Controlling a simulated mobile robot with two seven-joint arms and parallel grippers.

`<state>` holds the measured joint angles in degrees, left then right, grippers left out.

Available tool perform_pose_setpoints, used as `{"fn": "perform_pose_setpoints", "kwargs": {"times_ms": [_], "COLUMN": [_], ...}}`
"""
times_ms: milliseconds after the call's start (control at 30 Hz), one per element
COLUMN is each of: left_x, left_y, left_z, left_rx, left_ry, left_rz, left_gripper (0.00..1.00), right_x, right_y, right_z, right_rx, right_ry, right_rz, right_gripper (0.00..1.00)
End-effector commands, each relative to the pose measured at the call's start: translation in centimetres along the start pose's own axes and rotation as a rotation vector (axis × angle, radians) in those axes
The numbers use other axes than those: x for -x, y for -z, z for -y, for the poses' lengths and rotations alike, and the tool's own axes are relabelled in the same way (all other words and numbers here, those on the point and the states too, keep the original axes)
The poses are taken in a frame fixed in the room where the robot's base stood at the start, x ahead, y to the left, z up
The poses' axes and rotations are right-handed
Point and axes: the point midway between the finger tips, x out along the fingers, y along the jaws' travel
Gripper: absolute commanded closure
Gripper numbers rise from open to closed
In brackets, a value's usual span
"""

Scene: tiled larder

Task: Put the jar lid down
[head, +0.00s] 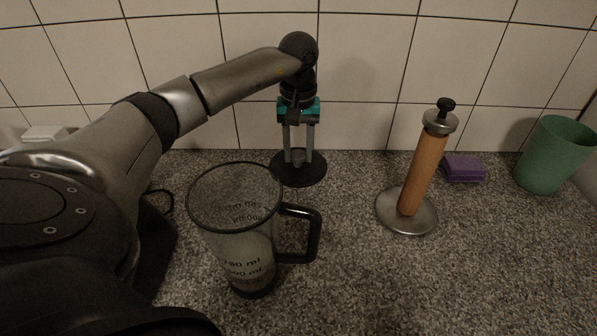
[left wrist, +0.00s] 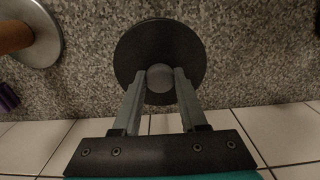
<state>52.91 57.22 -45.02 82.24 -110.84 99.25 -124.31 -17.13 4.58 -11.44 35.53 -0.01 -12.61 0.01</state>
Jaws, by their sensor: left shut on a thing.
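The jar lid (head: 299,174) is a dark round disc with a grey knob at its centre. In the head view it is at the back of the counter near the tiled wall, behind the measuring jug. My left gripper (head: 298,154) points down over it and is shut on its knob. In the left wrist view the lid (left wrist: 160,38) lies flat across the view, with the knob between the fingertips of the gripper (left wrist: 159,78). I cannot tell whether the lid touches the counter. My right gripper is not in view.
A clear measuring jug (head: 236,225) with a dark handle stands in front of the lid. To the right are a paper towel holder (head: 422,170), a purple sponge (head: 463,168) and a green cup (head: 553,155). The speckled counter (head: 350,275) is clear at the front right.

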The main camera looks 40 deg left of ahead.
Motion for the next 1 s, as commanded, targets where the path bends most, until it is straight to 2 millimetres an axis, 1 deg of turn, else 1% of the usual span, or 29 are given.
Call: {"fn": "perform_pose_setpoints", "kwargs": {"times_ms": [33, 267, 400, 500, 767, 900, 933, 1000], "left_x": [-0.7, -2.3, -4.5, -5.7, -5.8, -6.2, -6.1, -6.1], "left_y": [0.0, 0.0, 0.0, 0.0, 0.0, 0.1, 0.0, 0.0], "left_z": [0.0, 0.0, 0.0, -0.1, 0.0, 0.0, 0.0, 0.0], "left_rx": [0.000, 0.000, 0.001, 0.000, 0.000, 0.000, 0.000, 0.000], "left_ry": [0.000, -0.001, 0.001, -0.001, -0.001, -0.001, -0.001, -0.001], "left_rz": [0.000, 0.000, 0.002, 0.001, -0.001, -0.001, -0.001, -0.001], "left_gripper": [1.00, 1.00, 1.00, 1.00, 1.00, 1.00, 0.55, 0.47], "right_x": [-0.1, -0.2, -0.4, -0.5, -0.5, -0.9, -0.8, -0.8], "right_y": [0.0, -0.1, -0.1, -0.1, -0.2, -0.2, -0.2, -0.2], "right_z": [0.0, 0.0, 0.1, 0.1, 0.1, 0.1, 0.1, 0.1], "right_rx": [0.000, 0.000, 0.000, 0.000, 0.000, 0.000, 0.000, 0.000], "right_ry": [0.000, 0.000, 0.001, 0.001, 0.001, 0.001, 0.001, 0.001], "right_rz": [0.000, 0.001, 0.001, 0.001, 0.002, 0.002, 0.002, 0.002], "right_gripper": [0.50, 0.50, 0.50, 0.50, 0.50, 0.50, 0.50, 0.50]}}
